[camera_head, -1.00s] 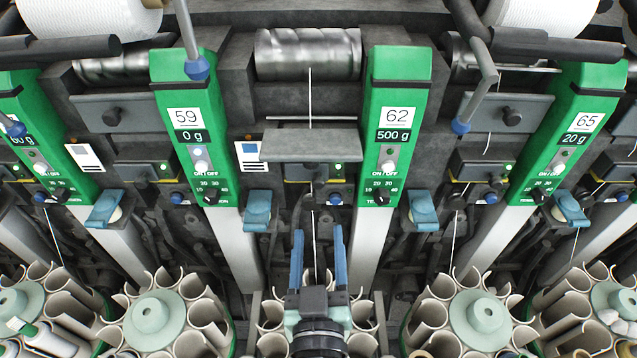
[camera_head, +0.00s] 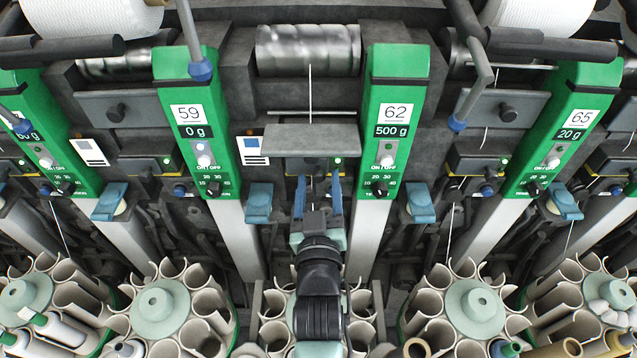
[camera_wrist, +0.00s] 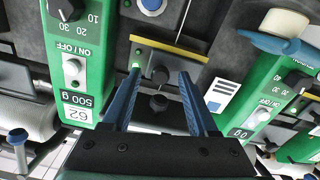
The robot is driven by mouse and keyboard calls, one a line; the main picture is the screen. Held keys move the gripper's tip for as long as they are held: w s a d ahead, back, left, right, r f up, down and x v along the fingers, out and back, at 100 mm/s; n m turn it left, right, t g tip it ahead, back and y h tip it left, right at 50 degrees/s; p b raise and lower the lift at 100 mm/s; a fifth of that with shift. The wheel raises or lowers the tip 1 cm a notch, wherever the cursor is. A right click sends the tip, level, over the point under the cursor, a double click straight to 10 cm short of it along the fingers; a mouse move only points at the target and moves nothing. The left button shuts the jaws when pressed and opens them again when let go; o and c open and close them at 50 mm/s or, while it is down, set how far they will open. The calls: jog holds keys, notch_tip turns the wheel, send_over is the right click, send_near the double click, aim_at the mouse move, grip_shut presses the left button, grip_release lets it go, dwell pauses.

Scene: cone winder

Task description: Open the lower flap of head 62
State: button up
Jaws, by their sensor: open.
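Head 62 has a green panel (camera_head: 397,120) reading 500 g, right of centre. To its left a grey plate (camera_head: 311,140) juts out below the metal drum. Under the plate is a dark lower flap with a yellow strip, mostly hidden in the head view by the plate and my gripper. The wrist view is upside down and shows the lower flap's yellow strip (camera_wrist: 170,44) and a small dark knob (camera_wrist: 160,74). My gripper (camera_head: 318,180) is open and empty, its blue fingers (camera_wrist: 159,76) on either side of the knob. Contact is not clear.
Head 59's green panel (camera_head: 196,125) stands to the left and head 65's panel (camera_head: 562,125) to the right. A thread (camera_head: 310,95) hangs from the drum (camera_head: 308,50) in the middle. Blue levers (camera_head: 258,203) flank the gripper. Round bobbin magazines (camera_head: 160,308) stand below.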

grip_shut()
dwell(1.3)
